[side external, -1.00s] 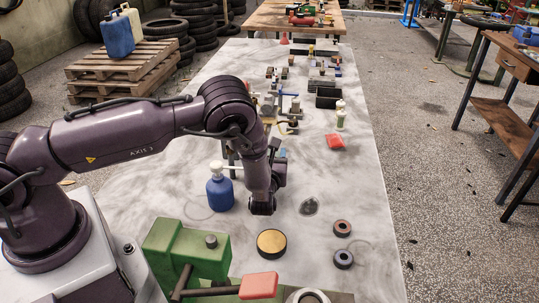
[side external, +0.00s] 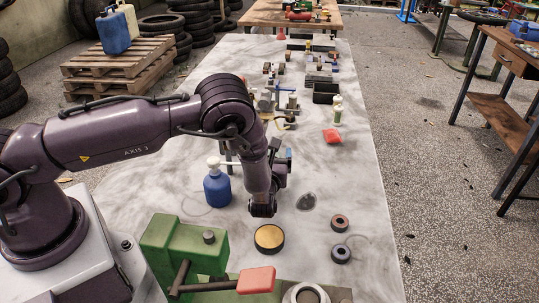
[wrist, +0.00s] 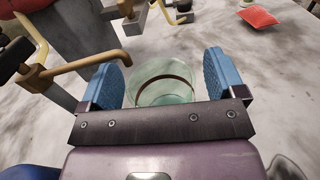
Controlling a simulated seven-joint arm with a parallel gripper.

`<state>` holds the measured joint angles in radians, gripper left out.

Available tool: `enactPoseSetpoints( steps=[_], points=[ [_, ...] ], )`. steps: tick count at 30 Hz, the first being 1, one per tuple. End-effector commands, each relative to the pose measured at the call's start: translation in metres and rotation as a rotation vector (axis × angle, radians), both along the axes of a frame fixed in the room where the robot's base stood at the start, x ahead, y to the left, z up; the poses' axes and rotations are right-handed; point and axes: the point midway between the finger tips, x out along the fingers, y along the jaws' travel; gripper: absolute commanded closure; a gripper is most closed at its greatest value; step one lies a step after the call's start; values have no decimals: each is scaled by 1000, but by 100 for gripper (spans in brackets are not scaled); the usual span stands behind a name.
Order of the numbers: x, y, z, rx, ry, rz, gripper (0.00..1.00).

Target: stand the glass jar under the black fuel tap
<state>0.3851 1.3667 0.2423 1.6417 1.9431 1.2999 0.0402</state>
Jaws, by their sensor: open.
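The glass jar (wrist: 164,84) is clear and greenish. In the wrist view it shows between the two blue finger pads of my gripper (wrist: 164,80), with its round rim facing the camera. The fingers are apart, with a small gap visible on each side of the jar. In the side external view my arm hides the jar. A bent brass-coloured pipe (wrist: 85,69) with dark fittings runs close to the left finger in the wrist view. I cannot tell for certain which dark fitting is the black fuel tap.
A blue bottle with a white top (side external: 217,187) stands left of my wrist. A round yellow-topped tin (side external: 269,238) and a green vise (side external: 185,247) are in front. A red cloth-like pad (side external: 332,135) lies to the right.

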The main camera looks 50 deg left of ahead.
Motion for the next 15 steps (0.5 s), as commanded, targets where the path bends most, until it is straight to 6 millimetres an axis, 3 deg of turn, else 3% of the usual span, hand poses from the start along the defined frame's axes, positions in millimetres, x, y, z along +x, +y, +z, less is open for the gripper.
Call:
enactPoseSetpoints(
  steps=[15],
  points=[
    [-46,-53,0,-1,0,-3,11]
  ],
)
